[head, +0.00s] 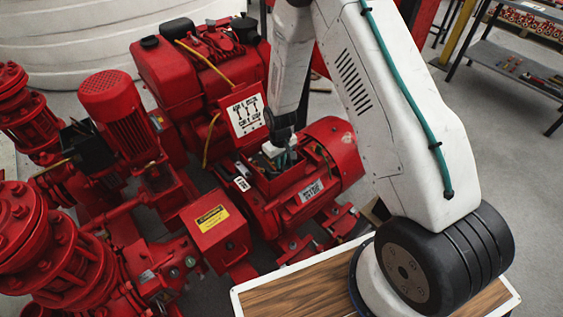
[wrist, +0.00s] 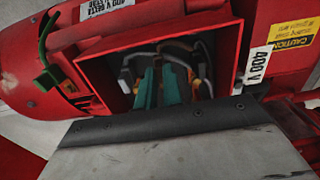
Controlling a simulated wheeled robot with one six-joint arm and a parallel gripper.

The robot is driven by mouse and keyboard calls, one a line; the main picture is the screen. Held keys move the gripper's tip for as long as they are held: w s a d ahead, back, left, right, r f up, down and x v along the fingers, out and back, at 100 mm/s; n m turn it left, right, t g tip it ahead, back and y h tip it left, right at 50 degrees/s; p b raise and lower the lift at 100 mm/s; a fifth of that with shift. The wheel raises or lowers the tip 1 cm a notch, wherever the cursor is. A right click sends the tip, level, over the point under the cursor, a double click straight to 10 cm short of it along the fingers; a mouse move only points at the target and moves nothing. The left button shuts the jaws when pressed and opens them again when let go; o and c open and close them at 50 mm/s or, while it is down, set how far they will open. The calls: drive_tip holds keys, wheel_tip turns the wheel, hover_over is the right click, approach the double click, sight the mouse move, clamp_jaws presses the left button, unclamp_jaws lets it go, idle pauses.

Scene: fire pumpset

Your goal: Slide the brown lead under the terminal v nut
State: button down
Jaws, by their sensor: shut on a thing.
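The red motor's open terminal box (head: 288,172) is in the middle of the head view. It fills the upper middle of the wrist view, where its red rim (wrist: 103,83) frames a dark interior. My gripper (wrist: 160,76) reaches into the box with its teal fingers close together, shut on a thin lead mostly hidden between them. In the head view my gripper (head: 280,155) hides much of the box. Grey looped leads (wrist: 125,76) and small orange-brown parts show around the fingers. I cannot pick out the brown lead's end or the terminal v nut.
The box walls stand close around my fingers. A white label plate (head: 247,115) rises behind the box. A red box with a yellow caution label (head: 212,218) and red pipework lie to the left. A wooden-topped surface (head: 300,295) is in front.

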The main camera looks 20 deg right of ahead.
drive_tip(key=shift+w+a, duration=0.1)
drive_tip(key=shift+w, duration=0.2)
drive_tip(key=c, duration=1.1)
unclamp_jaws()
drive_tip(key=shift+c, duration=0.2)
drive_tip(key=shift+r, duration=0.15)
wheel_tip(320, 180, up, 9)
idle(0.4)
drive_tip(key=s+d+r+m, duration=0.1)
drive_tip(key=s+d+r, duration=0.1)
drive_tip(key=s+r, duration=1.4)
drive_tip(key=s+d+r+m+t, duration=0.1)
drive_tip(key=s+d+r+m, duration=0.1)
drive_tip(key=s+r, duration=1.4)
wheel_tip(320, 180, up, 4)
drive_tip(key=shift+s+f+m, duration=0.15)
drive_tip(key=shift+s+m, duration=0.05)
drive_tip(key=shift+m, duration=0.1)
